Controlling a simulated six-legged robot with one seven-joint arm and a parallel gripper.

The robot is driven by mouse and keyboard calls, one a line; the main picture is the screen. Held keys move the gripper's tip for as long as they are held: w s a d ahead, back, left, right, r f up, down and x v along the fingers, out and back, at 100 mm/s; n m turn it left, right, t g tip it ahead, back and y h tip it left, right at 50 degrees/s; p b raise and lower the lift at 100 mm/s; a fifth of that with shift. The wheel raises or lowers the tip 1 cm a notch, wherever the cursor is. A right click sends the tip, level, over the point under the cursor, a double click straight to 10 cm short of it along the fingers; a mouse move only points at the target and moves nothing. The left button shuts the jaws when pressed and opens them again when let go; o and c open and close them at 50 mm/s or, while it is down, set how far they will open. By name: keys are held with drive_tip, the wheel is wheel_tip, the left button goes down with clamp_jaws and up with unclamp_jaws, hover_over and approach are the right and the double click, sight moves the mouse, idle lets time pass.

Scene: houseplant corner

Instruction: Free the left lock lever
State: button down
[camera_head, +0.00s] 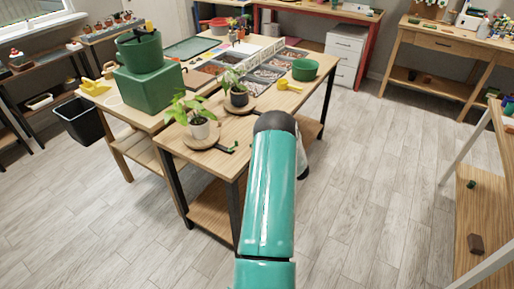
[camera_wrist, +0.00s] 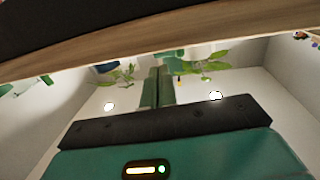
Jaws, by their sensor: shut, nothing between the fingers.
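I cannot pick out the left lock lever for certain. A small dark piece with a green end (camera_head: 229,148) lies at the near edge of the wooden plant table (camera_head: 240,157) in the head view; I cannot tell what it is. My gripper (camera_wrist: 158,72) shows in the wrist view with its green fingers together and nothing between them. In the head view my teal arm reaches to the table's near right corner and hides the gripper. A wooden edge (camera_wrist: 130,45) crosses the top of the wrist view, close to the camera.
A yellow cup (camera_head: 283,85) and a green bowl (camera_head: 305,69) stand behind. The floor (camera_head: 380,160) to the right is clear.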

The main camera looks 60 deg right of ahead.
drive_tip(key=s+d, duration=0.2)
drive_tip(key=s, duration=0.7)
drive_tip(key=shift+d, duration=0.15)
